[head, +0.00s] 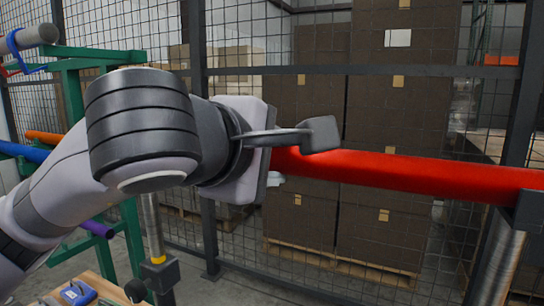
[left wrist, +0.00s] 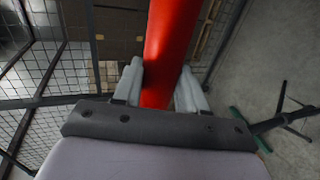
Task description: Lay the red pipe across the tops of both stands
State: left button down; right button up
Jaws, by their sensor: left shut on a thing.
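The red pipe (head: 400,171) runs from my left gripper to the right edge of the head view, nearly level and slightly lower at the right. My left gripper (head: 303,142) is shut on its left part; in the left wrist view the red pipe (left wrist: 172,45) passes between both fingers (left wrist: 165,85). The right stand (head: 502,262) is a metal post with a dark head, which overlaps the pipe's right part; I cannot tell if they touch. The left stand (head: 152,225) is a metal post with a dark collar; its top is hidden behind my left arm. My right gripper is out of view.
A green rack (head: 75,110) with coloured pipes stands at the left. A wire mesh fence (head: 240,70) is behind, with stacked brown boxes (head: 385,110) on pallets beyond. A bench corner with small tools (head: 78,292) is at the lower left.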

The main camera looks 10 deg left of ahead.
pick_arm(q)
jog(key=shift+r, duration=0.1)
jog(key=c, duration=0.5)
grip_release()
jog(key=shift+c, duration=0.2)
